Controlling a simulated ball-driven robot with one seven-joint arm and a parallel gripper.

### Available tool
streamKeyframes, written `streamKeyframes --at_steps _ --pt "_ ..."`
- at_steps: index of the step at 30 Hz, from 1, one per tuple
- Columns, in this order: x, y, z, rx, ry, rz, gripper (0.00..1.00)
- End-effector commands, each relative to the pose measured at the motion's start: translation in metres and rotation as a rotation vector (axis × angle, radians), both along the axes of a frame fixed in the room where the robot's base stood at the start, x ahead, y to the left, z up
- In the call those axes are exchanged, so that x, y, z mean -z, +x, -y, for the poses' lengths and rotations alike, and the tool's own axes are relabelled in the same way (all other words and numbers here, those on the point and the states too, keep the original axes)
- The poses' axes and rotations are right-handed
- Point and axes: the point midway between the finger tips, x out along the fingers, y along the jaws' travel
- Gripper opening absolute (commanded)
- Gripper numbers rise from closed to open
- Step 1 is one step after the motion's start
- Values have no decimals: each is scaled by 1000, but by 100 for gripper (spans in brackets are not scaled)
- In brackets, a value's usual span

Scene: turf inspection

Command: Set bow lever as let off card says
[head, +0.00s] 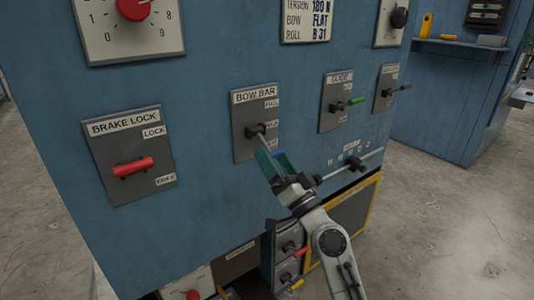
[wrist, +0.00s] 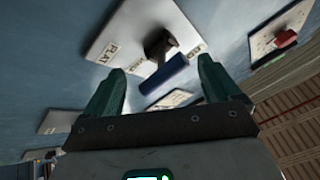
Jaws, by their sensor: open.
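The BOW BAR plate (head: 244,142) is on the blue cabinet front; its lever (head: 262,138) points outward and down to the right. The plate has several position labels; the lower part is partly covered by my gripper. In the wrist view the lever's blue handle (wrist: 165,74) lies between my fingers, with a gap on both sides. My gripper (head: 275,167) is open at the handle, and its green fingers also show in the wrist view (wrist: 161,68). The card (head: 306,20) at the top reads TENSION 180 N, BOW FLAT, ROLL B 31.
Left is the BRAKE LOCK plate with a red handle (head: 133,167). A slider bar (head: 354,164) sits just right of my gripper. A dial (head: 132,10) is above.

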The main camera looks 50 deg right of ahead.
Motion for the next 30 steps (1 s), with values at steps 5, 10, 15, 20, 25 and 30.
streamKeyframes --at_steps 5,10,15,20,25,30 --pt "23 -28 -9 0 1 -3 90" --pt "31 -44 -14 1 0 -2 90" --pt "32 -50 -16 1 0 -2 90" --pt "32 -50 -16 1 0 -2 90" --pt "32 -50 -16 1 0 -2 90" --pt "32 -50 -16 1 0 -2 90"
